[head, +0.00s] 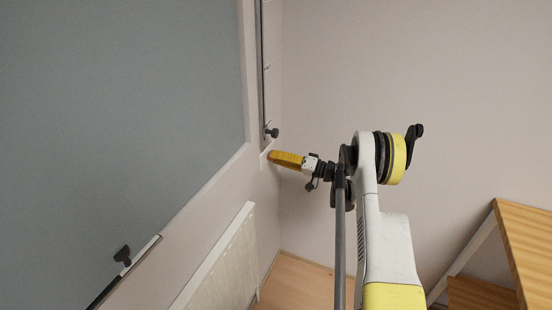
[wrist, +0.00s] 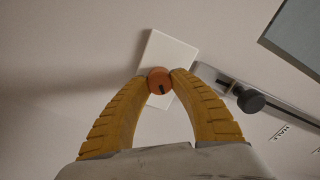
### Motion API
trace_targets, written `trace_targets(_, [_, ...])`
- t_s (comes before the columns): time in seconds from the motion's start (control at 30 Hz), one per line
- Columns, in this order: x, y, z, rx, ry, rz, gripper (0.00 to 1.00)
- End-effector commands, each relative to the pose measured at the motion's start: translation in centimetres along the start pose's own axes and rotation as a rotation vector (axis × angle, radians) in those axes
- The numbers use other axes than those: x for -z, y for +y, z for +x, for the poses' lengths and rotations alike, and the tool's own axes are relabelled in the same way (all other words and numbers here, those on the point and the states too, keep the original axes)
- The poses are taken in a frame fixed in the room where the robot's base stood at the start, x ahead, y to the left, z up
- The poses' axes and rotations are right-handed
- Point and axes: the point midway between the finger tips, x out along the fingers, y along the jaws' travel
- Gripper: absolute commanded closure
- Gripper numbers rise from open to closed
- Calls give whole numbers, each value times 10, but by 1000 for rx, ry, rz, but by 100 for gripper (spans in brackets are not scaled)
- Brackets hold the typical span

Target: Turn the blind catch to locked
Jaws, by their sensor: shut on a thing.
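The blind catch is a round orange knob (wrist: 158,80) with a short dark mark on its face. It sits on a white plate (wrist: 172,50) on the wall in the wrist view. My gripper (head: 271,156) has yellow ribbed fingers and reaches the wall at the lower end of a vertical rail in the head view. In the wrist view its fingertips touch the knob from both sides and are shut on it. In the head view the knob is hidden by the fingers. No lettering for the catch positions is readable.
A dark knob (wrist: 250,100) on a slotted rail (wrist: 220,80) sits close to the right finger, with a "HALF" label beyond.

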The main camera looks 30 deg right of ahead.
Motion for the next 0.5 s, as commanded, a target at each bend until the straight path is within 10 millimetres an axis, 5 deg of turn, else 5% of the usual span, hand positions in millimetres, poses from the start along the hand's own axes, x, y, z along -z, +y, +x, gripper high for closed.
trace_targets(0.5, [-1, 0, 0, 1, 10, 470, 100])
